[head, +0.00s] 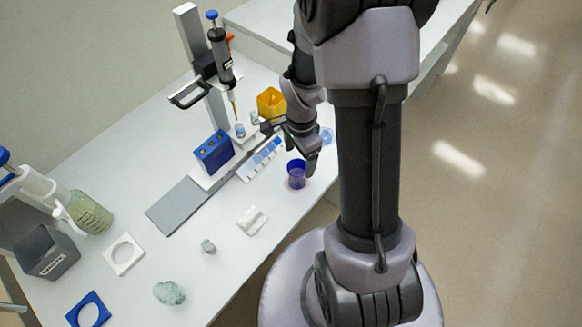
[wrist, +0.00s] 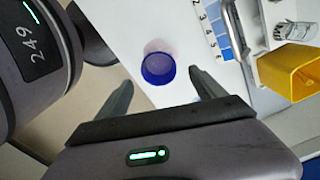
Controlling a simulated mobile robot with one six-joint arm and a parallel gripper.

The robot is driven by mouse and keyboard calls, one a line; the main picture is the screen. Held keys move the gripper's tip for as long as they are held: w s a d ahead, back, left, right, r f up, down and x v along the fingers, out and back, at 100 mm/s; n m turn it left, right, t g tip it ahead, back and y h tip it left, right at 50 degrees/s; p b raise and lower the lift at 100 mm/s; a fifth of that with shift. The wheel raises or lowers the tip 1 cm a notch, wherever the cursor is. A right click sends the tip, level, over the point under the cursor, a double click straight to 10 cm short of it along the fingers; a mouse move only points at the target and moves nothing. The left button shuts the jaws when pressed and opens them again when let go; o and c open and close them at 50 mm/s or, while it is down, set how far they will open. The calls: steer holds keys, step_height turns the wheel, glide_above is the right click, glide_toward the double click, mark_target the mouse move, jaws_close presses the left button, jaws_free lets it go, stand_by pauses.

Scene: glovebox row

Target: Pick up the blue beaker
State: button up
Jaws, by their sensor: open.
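The blue beaker (head: 296,174) stands on the white bench near its right edge in the head view. In the wrist view the blue beaker (wrist: 158,69) is seen from above, ahead of the fingertips and roughly between their lines. My gripper (wrist: 160,82) is open and empty, with its two dark fingers spread apart. In the head view my gripper (head: 300,150) hangs just above and behind the beaker, and part of it is hard to make out against the arm.
A numbered blue-and-white strip (head: 260,159), a blue block (head: 213,152) and a yellow container (head: 271,102) stand close by. A pipette on a stand (head: 222,60) rises behind. A white piece (head: 253,220) lies in front; bare bench surrounds the beaker's near side.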

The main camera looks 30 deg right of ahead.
mark_target(299, 166)
step_height(299, 166, down, 5)
steer(key=shift+r+b, duration=0.2)
steer(key=shift+b, duration=0.45)
steer(key=f+b, duration=0.2)
steer(key=f, duration=0.1)
steer(key=f+b, duration=0.1)
steer(key=f, duration=0.1)
steer(key=shift+a+f, duration=0.1)
steer(key=shift+a, duration=0.3)
steer(key=c, duration=1.5)
steer(key=shift+r, duration=0.25)
